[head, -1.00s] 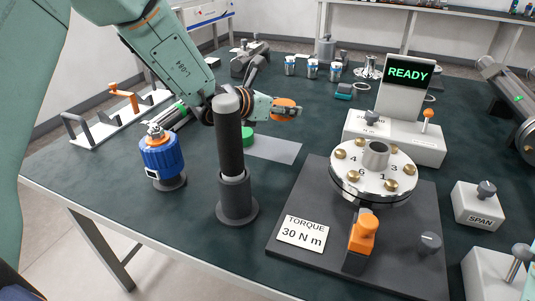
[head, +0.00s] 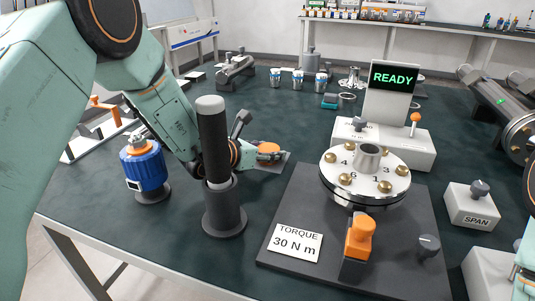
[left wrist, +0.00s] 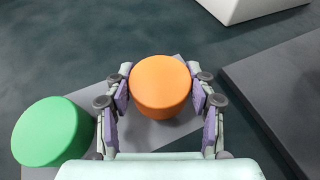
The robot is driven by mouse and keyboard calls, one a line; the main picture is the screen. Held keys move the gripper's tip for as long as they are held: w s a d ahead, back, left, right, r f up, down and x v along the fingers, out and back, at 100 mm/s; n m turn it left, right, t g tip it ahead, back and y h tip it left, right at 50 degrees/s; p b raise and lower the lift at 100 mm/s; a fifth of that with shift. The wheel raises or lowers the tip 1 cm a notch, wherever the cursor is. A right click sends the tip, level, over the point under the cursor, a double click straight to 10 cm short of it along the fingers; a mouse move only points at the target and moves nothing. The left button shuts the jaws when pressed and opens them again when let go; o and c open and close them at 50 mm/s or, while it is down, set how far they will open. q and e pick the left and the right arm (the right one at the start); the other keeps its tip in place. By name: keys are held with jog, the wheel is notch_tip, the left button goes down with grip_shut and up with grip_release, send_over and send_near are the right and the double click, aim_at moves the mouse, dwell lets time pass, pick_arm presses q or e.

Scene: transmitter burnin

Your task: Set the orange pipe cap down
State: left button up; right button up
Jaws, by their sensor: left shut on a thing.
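The orange pipe cap (head: 268,148) is a short round disc. My left gripper (head: 270,156) is shut on it. In the left wrist view the cap (left wrist: 160,85) sits between the two finger pads, one on each side. It is over the far part of a flat grey mat (left wrist: 150,134); I cannot tell whether it touches the mat. A green cap (left wrist: 48,132) lies to the left, at the mat's edge; in the head view my arm hides it. My right gripper is not in view.
A black post with a grey top (head: 212,140) stands in front of my left arm. A blue-bodied device (head: 146,168) is left of it. The dark base plate (head: 300,215), bearing a numbered round flange (head: 345,172), lies right of the mat. Free dark table lies behind.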

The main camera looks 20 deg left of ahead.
pick_arm(q)
jog(key=shift+s, duration=0.15)
jog(key=o, duration=0.9)
jog(key=shift+f, duration=0.1)
jog(key=shift+r, duration=0.3)
jog(key=p+v, duration=0.3)
jog(key=v, duration=0.7)
jog(key=shift+v, duration=0.9)
jog(key=shift+f, duration=0.15)
